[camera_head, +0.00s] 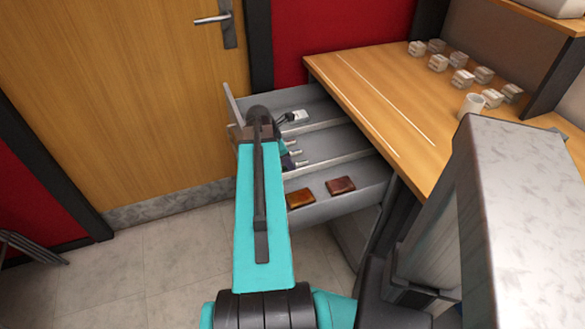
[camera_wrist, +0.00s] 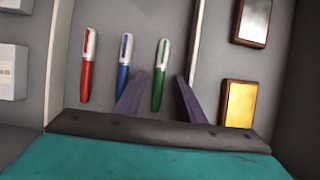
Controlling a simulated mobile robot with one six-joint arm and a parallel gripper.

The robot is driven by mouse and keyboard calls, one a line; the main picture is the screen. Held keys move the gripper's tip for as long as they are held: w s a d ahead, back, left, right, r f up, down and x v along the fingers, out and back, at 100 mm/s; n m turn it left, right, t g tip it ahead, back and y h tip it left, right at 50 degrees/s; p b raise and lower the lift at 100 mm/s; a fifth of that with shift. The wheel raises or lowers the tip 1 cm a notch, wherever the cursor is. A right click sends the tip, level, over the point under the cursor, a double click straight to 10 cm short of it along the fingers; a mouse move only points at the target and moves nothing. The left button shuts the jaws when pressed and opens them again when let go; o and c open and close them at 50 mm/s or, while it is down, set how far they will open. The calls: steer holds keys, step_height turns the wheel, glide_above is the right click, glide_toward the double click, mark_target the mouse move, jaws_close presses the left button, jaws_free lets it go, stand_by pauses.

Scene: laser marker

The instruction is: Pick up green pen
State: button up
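The green pen (camera_wrist: 160,78), with a white upper part, lies in the middle compartment of an open drawer in the wrist view. A blue pen (camera_wrist: 124,66) and a red pen (camera_wrist: 88,68) lie to its left, roughly parallel. My gripper (camera_wrist: 170,80) is open, its two purple fingers apart. In the picture the left finger is between the blue and green pens, and the right finger is to the right of the green pen. I cannot tell how high the fingertips are above the drawer floor. In the head view my arm hides most of the pens.
The open drawer (camera_head: 335,204) is divided into compartments. Two small brown boxes (camera_head: 341,185) lie in the near one, and white items (camera_head: 298,116) in the far one. A door (camera_head: 120,90) is behind left.

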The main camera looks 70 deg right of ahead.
stand_by(0.3)
jaws_close()
stand_by(0.3)
step_height(320, 180, up, 10)
stand_by(0.7)
stand_by(0.5)
steer(key=shift+w, duration=0.1)
